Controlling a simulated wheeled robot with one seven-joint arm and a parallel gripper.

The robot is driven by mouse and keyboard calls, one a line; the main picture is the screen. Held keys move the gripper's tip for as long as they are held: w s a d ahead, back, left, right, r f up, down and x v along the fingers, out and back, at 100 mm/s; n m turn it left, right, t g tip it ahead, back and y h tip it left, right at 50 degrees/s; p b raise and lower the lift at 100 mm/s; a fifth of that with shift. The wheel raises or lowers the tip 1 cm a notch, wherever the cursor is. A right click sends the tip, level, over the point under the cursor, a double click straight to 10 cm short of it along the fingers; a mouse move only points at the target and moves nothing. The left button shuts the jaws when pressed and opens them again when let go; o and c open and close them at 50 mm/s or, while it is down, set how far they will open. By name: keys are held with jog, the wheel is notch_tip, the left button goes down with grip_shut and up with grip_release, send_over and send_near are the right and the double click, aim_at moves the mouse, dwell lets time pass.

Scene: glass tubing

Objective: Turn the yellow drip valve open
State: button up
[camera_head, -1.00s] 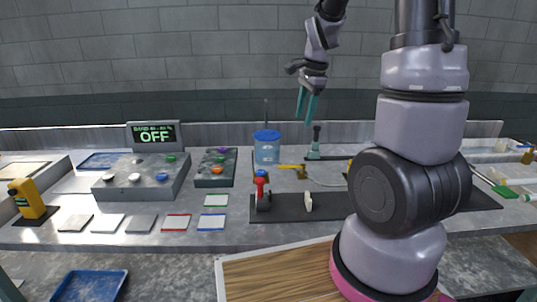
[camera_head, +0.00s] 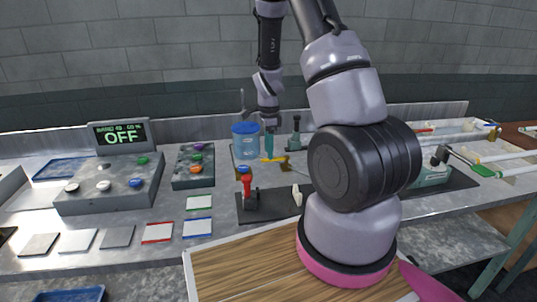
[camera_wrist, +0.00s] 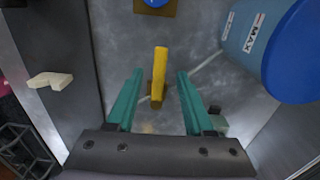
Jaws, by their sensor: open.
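The yellow drip valve handle (camera_head: 272,159) sits on the bench behind the dark mat, in front of the blue container. In the wrist view the handle (camera_wrist: 160,65) is a narrow yellow bar pointing up the picture, with a brown block under its lower end. My gripper (camera_head: 269,155) has teal fingers pointing down at the valve. In the wrist view my gripper (camera_wrist: 159,76) is open, with one finger on each side of the handle and a gap on both sides. Whether the fingertips are down level with the handle is hard to tell.
The blue container (camera_head: 246,142) stands close behind and left of my gripper; its MAX label shows in the wrist view. A red-handled part (camera_head: 246,180) and a white piece (camera_head: 297,196) stand on the dark mat in front. A display (camera_head: 123,137) reads OFF.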

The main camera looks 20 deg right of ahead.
jog(key=shift+f, duration=1.1)
grip_shut()
dwell(0.7)
